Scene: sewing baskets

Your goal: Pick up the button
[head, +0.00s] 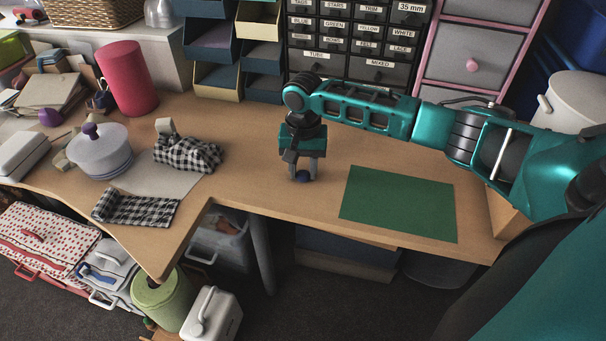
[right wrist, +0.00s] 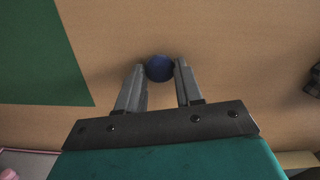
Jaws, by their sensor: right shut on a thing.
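The button (head: 303,177) is a small dark blue round piece at the table, left of the green mat. My right gripper (head: 304,174) points down over it and is shut on it. In the right wrist view the button (right wrist: 159,68) sits between the fingertips of the gripper (right wrist: 160,72), with wooden tabletop behind it. I cannot tell whether the button touches the table or is just above it. My left gripper is not in view.
A green mat (head: 399,204) lies right of the gripper. Checked cloth (head: 136,207), a grey lidded pot (head: 99,155) and a red cylinder (head: 128,78) are on the left. Labelled drawers (head: 345,45) stand behind. The table's front edge is close by.

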